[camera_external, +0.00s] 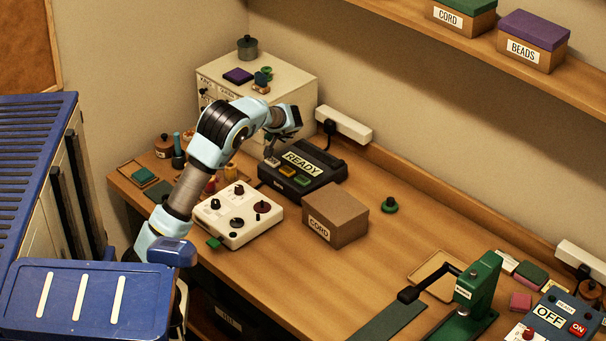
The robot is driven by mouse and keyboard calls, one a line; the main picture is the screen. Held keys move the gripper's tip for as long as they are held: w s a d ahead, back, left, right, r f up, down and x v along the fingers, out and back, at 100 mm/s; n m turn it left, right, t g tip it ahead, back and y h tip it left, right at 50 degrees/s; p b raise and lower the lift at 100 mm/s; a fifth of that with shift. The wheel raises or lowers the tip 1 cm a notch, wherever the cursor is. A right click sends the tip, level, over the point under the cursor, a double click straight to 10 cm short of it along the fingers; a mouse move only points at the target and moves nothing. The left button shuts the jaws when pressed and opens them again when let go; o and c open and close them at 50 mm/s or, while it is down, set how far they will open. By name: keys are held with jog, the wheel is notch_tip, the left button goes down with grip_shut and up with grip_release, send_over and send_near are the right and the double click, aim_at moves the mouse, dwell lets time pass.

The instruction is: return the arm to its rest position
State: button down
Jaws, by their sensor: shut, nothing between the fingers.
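My arm reaches from the lower left over the left part of the table. My gripper (271,160) points down just left of the black READY box (315,178). It is small in the view, shut and empty. It is close to the left edge of the READY box, and I cannot tell whether it touches the box.
A white knob panel (213,218) stands in front of the gripper, with a cardboard CORD box (347,213) to its right. A drawer cabinet (292,84) stands behind. A green press (482,285) and a blue switch box (570,312) stand at right.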

jog(key=s+a+f+n+g, duration=0.1)
jog(key=s+a+f+g, duration=0.1)
jog(key=s+a, duration=0.4)
jog(key=s+a+f+n+g+h, duration=0.1)
jog(key=s+a+f+g, duration=0.1)
jog(key=s+a, duration=0.3)
jog(key=s+a+f+g+h, duration=0.1)
jog(key=s+a+f, duration=0.2)
jog(key=s+a, duration=0.3)
jog(key=shift+s+a+n+g, duration=0.15)
jog(key=shift+a+n+g, duration=0.05)
jog(key=shift+a, duration=0.85)
jog(key=shift+s+a+n+g, duration=0.15)
jog(key=shift+a+n+g, duration=0.05)
jog(key=shift+a, duration=0.85)
jog(key=s+a+f+g+h, duration=0.1)
jog(key=s+a, duration=0.2)
jog(key=s, duration=0.7)
jog(key=shift+s+a+f+n, duration=0.35)
jog(key=shift+a+n, duration=0.05)
